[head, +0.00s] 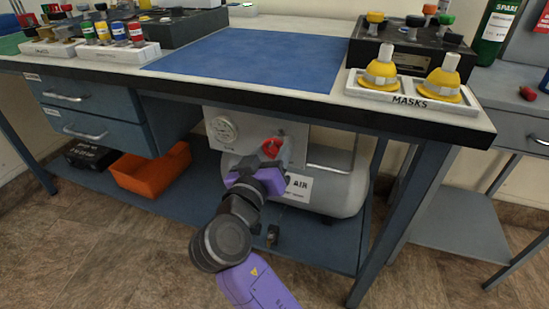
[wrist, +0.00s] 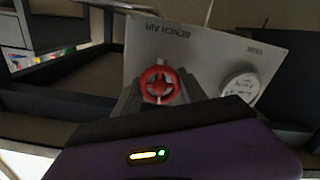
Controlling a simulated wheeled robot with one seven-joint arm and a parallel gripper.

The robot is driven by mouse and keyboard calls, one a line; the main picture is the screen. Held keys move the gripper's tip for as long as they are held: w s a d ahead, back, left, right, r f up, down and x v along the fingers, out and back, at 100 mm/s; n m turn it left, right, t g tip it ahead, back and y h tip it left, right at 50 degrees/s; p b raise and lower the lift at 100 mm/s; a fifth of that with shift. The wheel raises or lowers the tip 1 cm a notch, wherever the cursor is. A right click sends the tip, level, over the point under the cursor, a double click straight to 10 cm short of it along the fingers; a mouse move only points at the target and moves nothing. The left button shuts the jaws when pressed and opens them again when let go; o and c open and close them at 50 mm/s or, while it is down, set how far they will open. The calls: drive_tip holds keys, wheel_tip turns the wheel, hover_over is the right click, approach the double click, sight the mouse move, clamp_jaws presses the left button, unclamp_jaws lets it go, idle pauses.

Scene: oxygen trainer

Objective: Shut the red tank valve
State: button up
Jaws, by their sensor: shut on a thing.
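The red tank valve (head: 271,147) is a round red handwheel on a pale panel (head: 295,150) under the bench. It also shows in the wrist view (wrist: 159,85), where the panel reads "BENCH AIR" upside down. My gripper (head: 262,165) is at the valve, shut on it, and hides its lower part in the head view. In the wrist view the dark fingers (wrist: 133,100) sit at the wheel's near side. A round white gauge (head: 224,130) is on the panel to the left of the valve. Whether the valve is open or shut cannot be told.
The white air tank (head: 335,190) lies behind my arm on the lower shelf (head: 200,207). An orange bin (head: 150,170) is to the left. The bench edge (head: 260,88) overhangs above my gripper, and a bench leg (head: 400,210) stands to the right.

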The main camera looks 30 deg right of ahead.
drive_tip(key=shift+f+m+b, duration=0.2)
drive_tip(key=shift+m+b, duration=0.45)
drive_tip(key=shift+m, duration=0.25)
drive_tip(key=o, duration=1.4)
drive_tip(key=shift+r, duration=0.1)
drive_tip(key=shift+c, duration=0.2)
drive_tip(key=p+v, duration=0.2)
drive_tip(key=v, duration=0.5)
drive_tip(key=shift+s+a, duration=0.3)
drive_tip(key=shift+s, duration=0.05)
drive_tip(key=shift+r, duration=0.1)
